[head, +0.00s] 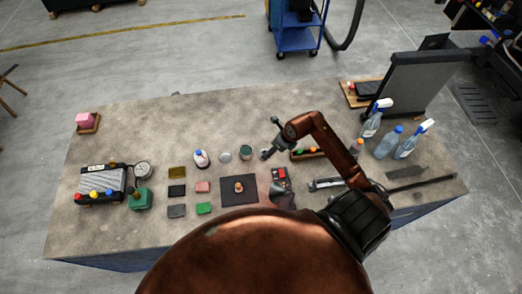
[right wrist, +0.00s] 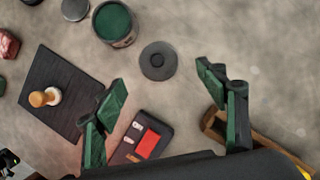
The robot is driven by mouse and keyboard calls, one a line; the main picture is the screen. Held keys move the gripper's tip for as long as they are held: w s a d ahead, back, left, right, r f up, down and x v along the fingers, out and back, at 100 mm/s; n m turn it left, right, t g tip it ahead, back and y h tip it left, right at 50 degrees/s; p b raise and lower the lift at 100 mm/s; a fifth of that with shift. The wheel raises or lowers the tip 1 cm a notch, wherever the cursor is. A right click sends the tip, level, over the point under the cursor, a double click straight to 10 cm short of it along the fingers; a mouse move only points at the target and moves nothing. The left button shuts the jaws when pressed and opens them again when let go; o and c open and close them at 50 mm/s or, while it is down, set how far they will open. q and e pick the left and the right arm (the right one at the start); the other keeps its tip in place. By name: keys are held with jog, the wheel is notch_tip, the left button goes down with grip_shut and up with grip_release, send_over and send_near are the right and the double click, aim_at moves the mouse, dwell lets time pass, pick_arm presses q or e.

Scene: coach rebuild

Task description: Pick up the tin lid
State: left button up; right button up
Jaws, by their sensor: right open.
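A round dark grey disc with a small raised centre, which looks like the tin lid (right wrist: 158,60), lies flat on the bench in the right wrist view. It is just right of an open tin with green contents (right wrist: 114,24). The tin also shows in the head view (head: 246,153). My right gripper (right wrist: 161,79) is open and empty, its two fingers either side of the lid in the picture; the height gap is hard to judge. In the head view the right gripper (head: 271,138) is right of the tin and partly hides the lid. My left gripper is in no view.
A black mat (right wrist: 38,113) with a wooden-knobbed stamp lies to the left. A dark case with a red block (right wrist: 142,137) and a wooden tray (right wrist: 238,138) are close to the fingers. Spray bottles (head: 375,118) stand at the right.

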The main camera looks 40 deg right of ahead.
jog(key=shift+s+a+f+p, duration=0.15)
jog(key=shift+f+p, duration=0.15)
jog(key=shift+f, duration=0.2)
jog(key=shift+w+a+f+p, duration=0.2)
jog(key=shift+w+f+p, duration=0.1)
jog(key=shift+w+f, duration=0.4)
jog(key=x, duration=0.3)
jog(key=shift+w+r+p, duration=0.1)
jog(key=shift+w+p, duration=0.1)
jog(key=shift+p, duration=0.1)
jog(key=shift+s+f, duration=0.25)
jog(key=shift+f, duration=0.05)
jog(key=shift+w+f, duration=0.2)
jog(key=shift+c, duration=0.5)
jog(key=shift+s+r, duration=0.15)
jog(key=c, duration=0.8)
jog(key=shift+c, duration=0.9)
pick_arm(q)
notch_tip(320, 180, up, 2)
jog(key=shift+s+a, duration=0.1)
pick_arm(e)
jog(key=shift+c, duration=0.5)
